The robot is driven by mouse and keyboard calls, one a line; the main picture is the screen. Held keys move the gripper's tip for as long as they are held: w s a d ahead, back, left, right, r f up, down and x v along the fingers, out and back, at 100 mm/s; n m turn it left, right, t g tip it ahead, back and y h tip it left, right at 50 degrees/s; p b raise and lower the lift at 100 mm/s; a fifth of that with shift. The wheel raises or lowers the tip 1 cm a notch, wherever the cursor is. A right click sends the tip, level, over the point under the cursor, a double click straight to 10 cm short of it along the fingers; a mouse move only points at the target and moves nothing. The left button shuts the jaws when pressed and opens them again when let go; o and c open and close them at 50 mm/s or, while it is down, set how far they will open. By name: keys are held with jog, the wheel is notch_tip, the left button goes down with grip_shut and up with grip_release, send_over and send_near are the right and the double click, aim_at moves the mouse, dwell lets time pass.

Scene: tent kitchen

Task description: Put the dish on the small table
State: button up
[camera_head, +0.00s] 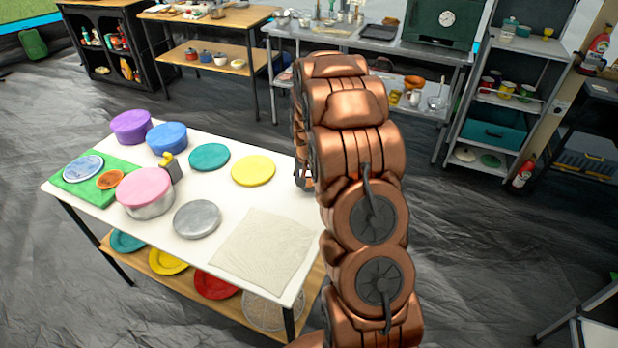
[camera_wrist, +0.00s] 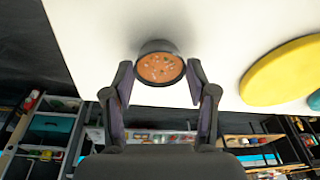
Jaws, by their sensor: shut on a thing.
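The dish, a small dark bowl with an orange, speckled filling (camera_wrist: 160,68), sits between my fingertips in the wrist view. My gripper (camera_wrist: 159,72) is shut on it, with one finger on each side of the rim. The white-topped small table (camera_head: 215,240) is behind the dish in the wrist view (camera_wrist: 205,25). In the head view my gripper (camera_head: 304,180) is at the table's right edge, mostly hidden behind my arm, and the dish cannot be made out there. I cannot tell whether the dish touches the tabletop.
The tabletop holds a yellow plate (camera_head: 253,170), a teal plate (camera_head: 209,157), a grey lid (camera_head: 197,219), lidded pots (camera_head: 146,190), a green board (camera_head: 110,193) and a pale cloth (camera_head: 262,250). Shelves (camera_head: 495,105) and counters stand behind.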

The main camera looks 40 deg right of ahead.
aim_at(308, 187)
jog(key=shift+f, duration=0.2)
jog(key=o, duration=0.9)
notch_tip(308, 187, up, 11)
jog(key=s+a+b, duration=0.1)
jog(key=s+b, duration=0.1)
jog(key=s+a+r+n, duration=0.2)
jog(key=s+a+r, duration=0.4)
jog(key=a, duration=0.5)
jog(key=s+a+n+g, duration=0.1)
jog(key=s+a+n, duration=0.1)
jog(key=s+a, duration=0.3)
jog(key=s+a+n+g, duration=0.1)
jog(key=s+a, duration=0.4)
jog(key=s, duration=0.9)
jog(key=s+a+n+g+y, duration=0.1)
jog(key=s+a+n, duration=0.3)
jog(key=s, duration=0.6)
jog(key=shift+s+a+r+g, duration=0.25)
jog(key=shift+a+r+g, duration=0.1)
jog(key=shift+a, duration=0.15)
jog(key=shift+r, duration=0.1)
